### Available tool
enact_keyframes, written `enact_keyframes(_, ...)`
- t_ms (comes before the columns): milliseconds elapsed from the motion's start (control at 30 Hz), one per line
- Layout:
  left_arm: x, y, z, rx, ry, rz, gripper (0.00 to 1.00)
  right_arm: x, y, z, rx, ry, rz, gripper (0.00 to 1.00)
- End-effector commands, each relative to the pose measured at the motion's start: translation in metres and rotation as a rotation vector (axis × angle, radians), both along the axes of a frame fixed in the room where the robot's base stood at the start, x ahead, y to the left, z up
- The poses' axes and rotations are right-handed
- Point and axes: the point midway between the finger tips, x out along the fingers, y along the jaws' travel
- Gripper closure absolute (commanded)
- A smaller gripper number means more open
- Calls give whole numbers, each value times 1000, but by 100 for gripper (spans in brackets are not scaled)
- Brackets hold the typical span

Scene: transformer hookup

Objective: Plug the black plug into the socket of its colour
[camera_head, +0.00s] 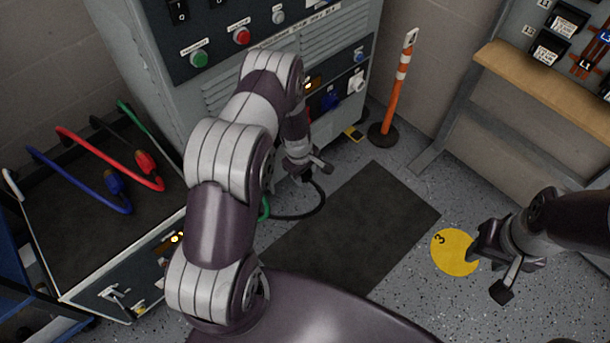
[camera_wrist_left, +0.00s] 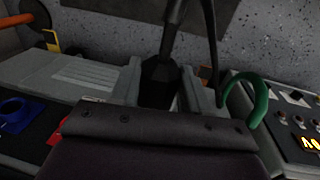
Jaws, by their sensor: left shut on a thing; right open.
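My left gripper (camera_head: 312,172) is in front of the grey cabinet, low near its socket row. In the left wrist view its two fingers are shut on the black plug (camera_wrist_left: 160,82), whose black cable (camera_head: 316,205) hangs down and loops over the floor. The blue socket (camera_head: 330,100) and the white socket (camera_head: 356,83) show on the cabinet panel; the blue socket also shows in the left wrist view (camera_wrist_left: 16,114). The black socket is not seen clearly; my left arm covers part of the panel. My right gripper (camera_head: 487,273) is open and empty at the right.
An orange-and-white post (camera_head: 400,85) stands right of the cabinet. A cart (camera_head: 80,240) with blue, red and green cables is at the left. A green cable (camera_wrist_left: 258,105) is close to my left gripper. A wooden shelf (camera_head: 540,90) is at the upper right. The floor mat (camera_head: 370,220) is mostly clear.

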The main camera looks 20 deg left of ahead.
Motion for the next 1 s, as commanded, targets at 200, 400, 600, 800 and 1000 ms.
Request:
enact_keyframes(200, 1, 0, 1, 0, -2, -3, 86, 0, 0, -1, 0, 0, 0, 57)
enact_keyframes(400, 1, 0, -3, -11, -27, -2, 86, 0, 0, -23, 0, 0, 0, 57)
enact_keyframes(600, -1, 0, -4, -27, -70, -2, 86, 0, 0, -51, 0, 0, 0, 57)
enact_keyframes(800, 10, 27, 5, -27, -66, -1, 86, 0, 0, -31, 0, -1, 0, 57)
enact_keyframes(1000, 18, 46, 4, -27, -66, -4, 86, 0, 0, -29, 0, 0, 0, 57)
